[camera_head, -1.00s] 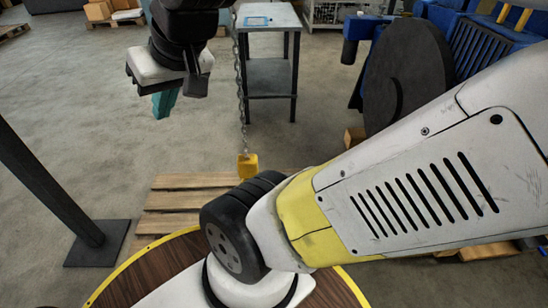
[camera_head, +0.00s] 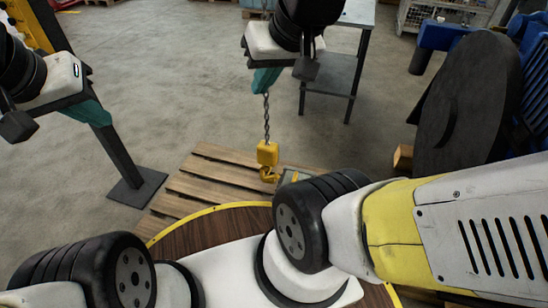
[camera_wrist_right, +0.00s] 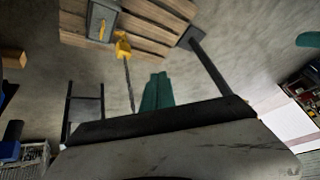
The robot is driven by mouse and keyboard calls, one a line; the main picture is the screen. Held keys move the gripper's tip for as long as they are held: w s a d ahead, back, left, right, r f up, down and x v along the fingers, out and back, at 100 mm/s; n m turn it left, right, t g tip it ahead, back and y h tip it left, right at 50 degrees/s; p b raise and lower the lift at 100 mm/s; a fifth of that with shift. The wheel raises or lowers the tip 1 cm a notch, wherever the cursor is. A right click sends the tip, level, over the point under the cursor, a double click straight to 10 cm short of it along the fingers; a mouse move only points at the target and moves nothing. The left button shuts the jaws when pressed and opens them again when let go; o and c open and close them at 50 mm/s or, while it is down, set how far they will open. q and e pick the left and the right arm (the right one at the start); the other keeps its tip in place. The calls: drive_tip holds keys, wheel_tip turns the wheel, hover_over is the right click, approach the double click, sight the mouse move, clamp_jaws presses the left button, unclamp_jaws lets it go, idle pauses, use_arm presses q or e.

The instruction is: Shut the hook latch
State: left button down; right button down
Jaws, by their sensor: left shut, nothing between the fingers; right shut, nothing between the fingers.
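The yellow hook block with its hook (camera_head: 268,160) hangs on a chain (camera_head: 266,118) over the pallet. It also shows in the right wrist view (camera_wrist_right: 122,47). The latch is too small to make out. My right gripper (camera_head: 265,84), with teal fingers, is shut and empty; in the head view it overlaps the upper chain. In the right wrist view its fingers (camera_wrist_right: 158,92) are just right of the chain, apart from the hook in the picture. My left gripper (camera_head: 92,113) is shut and empty at the left, well away from the hook.
A wooden pallet (camera_head: 205,180) lies below the hook, with a grey box (camera_wrist_right: 102,20) on it. A dark post on a floor plate (camera_head: 136,190) stands left. A grey table (camera_head: 343,75) stands behind, and a large dark disc (camera_head: 465,105) at right. Open floor lies between.

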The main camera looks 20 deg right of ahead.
drive_tip(key=shift+w, duration=0.1)
drive_tip(key=w+d+f+m+g+y, duration=0.1)
drive_tip(key=w+d+f+m+g, duration=0.15)
drive_tip(key=w, duration=0.65)
drive_tip(key=w+d+f+m+g, duration=0.1)
drive_tip(key=w+d+f+m, duration=0.2)
drive_tip(key=w, duration=0.5)
drive_tip(key=w+d+f+m+g+y, duration=0.1)
drive_tip(key=w+d+f+m+y, duration=0.15)
drive_tip(key=w+d+f, duration=0.5)
drive_tip(key=w+d+f+m+y, duration=0.1)
drive_tip(key=w+d+f+m, duration=0.25)
drive_tip(key=f, duration=0.65)
drive_tip(key=d+f+m+t+y, duration=0.1)
drive_tip(key=d+f+m+y, duration=0.15)
drive_tip(key=f, duration=0.65)
drive_tip(key=d+f+m+y, duration=0.1)
drive_tip(key=d+f+m, duration=0.3)
drive_tip(key=f, duration=0.6)
drive_tip(key=s+d+f+m+t, duration=0.1)
drive_tip(key=s+f+m, duration=0.3)
drive_tip(key=f, duration=0.8)
drive_tip(key=s+d+f+m+t, duration=0.1)
drive_tip(key=s+f+m+t, duration=0.3)
drive_tip(key=f, duration=0.7)
drive_tip(key=shift+s+f+t+y, duration=0.35)
drive_tip(key=shift+s+f+y, duration=0.05)
drive_tip(key=shift+s, duration=0.15)
